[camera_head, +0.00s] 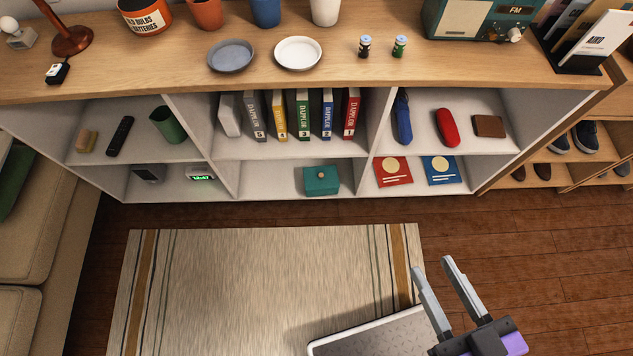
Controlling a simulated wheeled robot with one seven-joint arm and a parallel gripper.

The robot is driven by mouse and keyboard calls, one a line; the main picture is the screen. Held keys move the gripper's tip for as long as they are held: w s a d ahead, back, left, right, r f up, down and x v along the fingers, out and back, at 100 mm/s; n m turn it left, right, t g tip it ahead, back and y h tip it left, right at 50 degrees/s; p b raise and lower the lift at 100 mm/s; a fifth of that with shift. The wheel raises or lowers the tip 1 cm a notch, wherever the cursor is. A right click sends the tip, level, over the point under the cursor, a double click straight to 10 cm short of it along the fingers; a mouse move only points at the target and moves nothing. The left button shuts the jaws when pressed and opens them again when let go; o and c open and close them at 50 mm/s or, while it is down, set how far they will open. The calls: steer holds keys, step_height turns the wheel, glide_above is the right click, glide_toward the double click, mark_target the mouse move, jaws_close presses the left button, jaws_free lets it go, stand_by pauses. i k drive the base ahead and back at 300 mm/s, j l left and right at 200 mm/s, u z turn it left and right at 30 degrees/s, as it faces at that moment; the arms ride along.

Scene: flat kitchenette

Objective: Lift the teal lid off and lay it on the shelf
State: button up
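A teal box (321,184) with a teal lid (321,173) sits in the lower middle compartment of the white shelf unit (262,185). The lid lies on top of the box and has a small light knob at its middle. My gripper (434,266) is over the floor at the lower right, in front of the shelf and well apart from the box. Its two grey fingers are spread with nothing between them.
Upright books (302,115) fill part of the compartment above. Red (393,171) and blue (440,170) booklets lie in the lower right compartment. The shelf left of the box is bare. A striped rug (250,280) covers the floor in front. Plates (298,53) and cups stand on the wooden top.

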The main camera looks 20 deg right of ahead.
mark_target(320, 177)
steer(key=i+l+u, duration=0.2)
steer(key=i+u, duration=0.15)
steer(key=i+l+u, duration=0.4)
steer(key=i, duration=0.15)
steer(key=i+l+u, duration=0.35)
steer(key=i+l, duration=0.05)
